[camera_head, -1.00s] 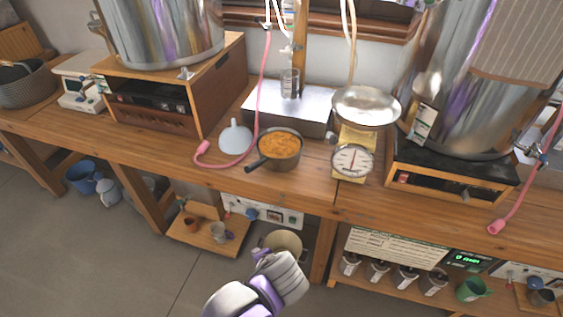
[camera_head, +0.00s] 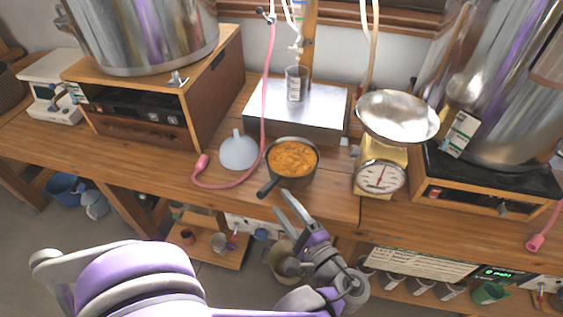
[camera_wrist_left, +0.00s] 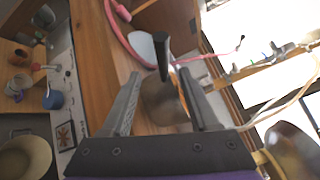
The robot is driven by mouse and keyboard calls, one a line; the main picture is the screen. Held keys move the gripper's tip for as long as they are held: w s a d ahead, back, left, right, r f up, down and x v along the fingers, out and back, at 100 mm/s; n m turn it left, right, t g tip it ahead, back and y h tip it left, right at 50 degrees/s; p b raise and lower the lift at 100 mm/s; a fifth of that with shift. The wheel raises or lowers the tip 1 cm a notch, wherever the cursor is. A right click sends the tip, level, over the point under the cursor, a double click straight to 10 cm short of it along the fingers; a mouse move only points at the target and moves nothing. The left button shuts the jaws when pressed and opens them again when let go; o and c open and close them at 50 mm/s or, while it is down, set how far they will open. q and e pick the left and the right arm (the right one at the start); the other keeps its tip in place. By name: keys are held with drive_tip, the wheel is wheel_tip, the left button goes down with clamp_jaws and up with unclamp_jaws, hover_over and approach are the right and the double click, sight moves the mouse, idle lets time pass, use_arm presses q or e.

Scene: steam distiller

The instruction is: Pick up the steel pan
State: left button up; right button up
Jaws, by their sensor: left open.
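The steel pan (camera_head: 292,178) is a small dark grey pan filled with orange-brown contents. It stands upright on the wooden bench, its black handle (camera_head: 268,187) pointing front left. My left gripper (camera_head: 288,198) is open and empty, just in front of the pan near the bench's front edge. In the left wrist view, the pan's side (camera_wrist_left: 163,103) and handle (camera_wrist_left: 162,58) show between the spread fingers of the left gripper (camera_wrist_left: 158,74). I cannot tell whether a finger touches the pan. My right gripper is not in view.
A pale blue funnel (camera_head: 238,153) and a pink hose (camera_head: 225,187) lie left of the pan. A scale (camera_head: 380,176) with a shiny metal bowl (camera_head: 398,116) stands to the right. A metal box (camera_head: 297,112) with a glass beaker is behind.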

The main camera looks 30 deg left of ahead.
use_arm(q)
drive_tip(key=shift+w+b+x, duration=0.15)
drive_tip(key=shift+b+x, duration=0.1)
drive_tip(key=shift+x, duration=2.4)
drive_tip(key=shift+w+b+x, duration=0.15)
drive_tip(key=shift+b+x, duration=0.1)
drive_tip(key=shift+x, duration=2.45)
drive_tip(key=shift+d+r, duration=0.15)
drive_tip(key=shift+d, duration=0.1)
clamp_jaws()
